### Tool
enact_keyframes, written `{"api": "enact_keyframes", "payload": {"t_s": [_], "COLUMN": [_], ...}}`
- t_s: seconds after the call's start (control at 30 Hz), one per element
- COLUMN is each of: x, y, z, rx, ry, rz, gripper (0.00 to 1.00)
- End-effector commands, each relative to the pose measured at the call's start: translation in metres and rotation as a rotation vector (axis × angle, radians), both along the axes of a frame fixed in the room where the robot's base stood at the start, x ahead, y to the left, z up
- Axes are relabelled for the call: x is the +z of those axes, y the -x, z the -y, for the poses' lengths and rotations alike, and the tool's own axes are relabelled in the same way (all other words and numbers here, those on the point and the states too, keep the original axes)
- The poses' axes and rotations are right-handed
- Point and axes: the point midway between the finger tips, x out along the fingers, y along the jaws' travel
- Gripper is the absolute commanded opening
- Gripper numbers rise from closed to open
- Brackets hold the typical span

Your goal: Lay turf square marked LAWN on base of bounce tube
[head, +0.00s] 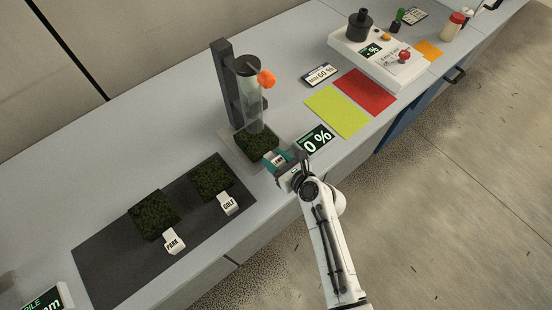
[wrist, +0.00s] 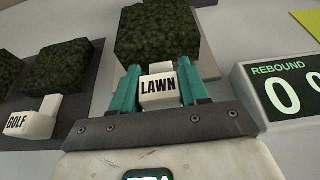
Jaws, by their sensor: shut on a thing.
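The LAWN turf square (head: 256,146) is dark green with a white tag handle (wrist: 158,91) marked LAWN. My gripper (head: 284,163) has teal fingers and is shut on that white tag. The turf also shows just beyond the fingers in the wrist view (wrist: 157,36). The bounce tube (head: 251,103) is clear and upright on a dark post, with an orange knob near its top. Its pale base plate (head: 233,151) shows around the turf. The turf is over the base, at the tube's lower end. I cannot tell whether it touches the plate.
Turf squares marked PARK (head: 153,214) and GOLF (head: 210,178) lie on a dark mat (head: 111,262) to the left. A REBOUND display (head: 315,139) reading 0 % stands right of the base. Yellow-green (head: 338,111) and red (head: 365,91) sheets lie farther right, near a white device (head: 384,55).

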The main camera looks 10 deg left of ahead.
Motion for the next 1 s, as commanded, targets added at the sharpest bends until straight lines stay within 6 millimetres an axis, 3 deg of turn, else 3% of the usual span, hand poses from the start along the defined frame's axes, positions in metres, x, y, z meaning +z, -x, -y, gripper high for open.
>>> {"api": "enact_keyframes", "payload": {"t_s": [0.33, 0.37, 0.63, 0.83, 1.0], "x": [-0.0082, -0.0074, -0.0072, -0.008, -0.0078], "y": [-0.0005, -0.0005, -0.0004, 0.0001, 0.0001], "z": [0.0, 0.0, 0.0, 0.0002, 0.0001], "rx": [-0.001, -0.001, -0.001, 0.0, 0.0], "ry": [-0.001, -0.001, -0.001, 0.001, 0.0], "rz": [0.001, 0.001, 0.001, -0.001, 0.0], "gripper": [0.0, 0.46, 0.72, 0.75, 0.91]}}
